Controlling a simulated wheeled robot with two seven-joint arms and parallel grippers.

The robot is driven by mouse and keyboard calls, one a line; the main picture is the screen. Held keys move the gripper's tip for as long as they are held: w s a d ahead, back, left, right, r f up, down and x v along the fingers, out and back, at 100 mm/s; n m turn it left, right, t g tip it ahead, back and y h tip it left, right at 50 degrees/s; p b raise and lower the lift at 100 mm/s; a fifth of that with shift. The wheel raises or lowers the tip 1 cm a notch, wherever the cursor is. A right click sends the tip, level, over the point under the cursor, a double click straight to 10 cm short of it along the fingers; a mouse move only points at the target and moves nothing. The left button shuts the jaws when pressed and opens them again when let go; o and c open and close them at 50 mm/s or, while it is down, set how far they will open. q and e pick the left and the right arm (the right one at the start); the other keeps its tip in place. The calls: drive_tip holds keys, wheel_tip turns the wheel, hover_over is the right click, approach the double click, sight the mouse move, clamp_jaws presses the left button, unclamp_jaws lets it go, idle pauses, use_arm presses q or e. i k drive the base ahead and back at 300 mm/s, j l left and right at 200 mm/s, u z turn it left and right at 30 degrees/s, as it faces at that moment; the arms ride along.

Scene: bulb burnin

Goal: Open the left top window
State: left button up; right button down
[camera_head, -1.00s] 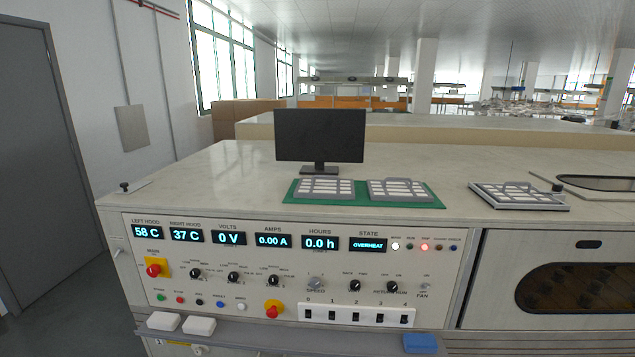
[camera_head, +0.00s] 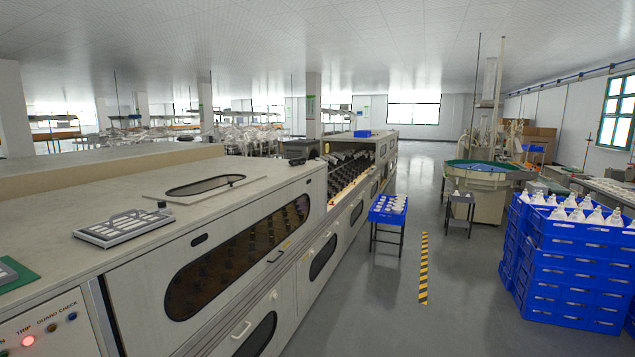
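The long cream machine (camera_head: 130,260) runs from the lower left toward the back. Its near front panel holds a large dark oval window (camera_head: 235,258), with rows of bulb-like shapes dimly behind it; the panel looks shut. A bar handle (camera_head: 277,256) is at that panel's lower right. A flat hatch with a dark oval pane (camera_head: 205,185) lies on the machine top, with a small black knob (camera_head: 161,204) near its left corner. A lower oval window (camera_head: 257,335) sits below. Neither of my grippers is in view.
A grey tray of labels (camera_head: 137,226) lies on the machine top. A blue crate of bulbs (camera_head: 388,209) stands on a small table beside the machine. Stacked blue crates (camera_head: 570,275) stand at right. The grey floor (camera_head: 460,310) between is clear, with a striped strip (camera_head: 423,268).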

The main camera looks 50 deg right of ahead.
sight(188, 200)
drive_tip(key=z, duration=0.8)
drive_tip(key=i+l, duration=0.3)
drive_tip(key=l, duration=0.2)
drive_tip(key=i+l+z, duration=0.1)
drive_tip(key=i+l, duration=0.2)
drive_tip(key=l, duration=0.2)
drive_tip(key=i+l, duration=0.3)
drive_tip(key=l, duration=0.2)
drive_tip(key=z, duration=0.05)
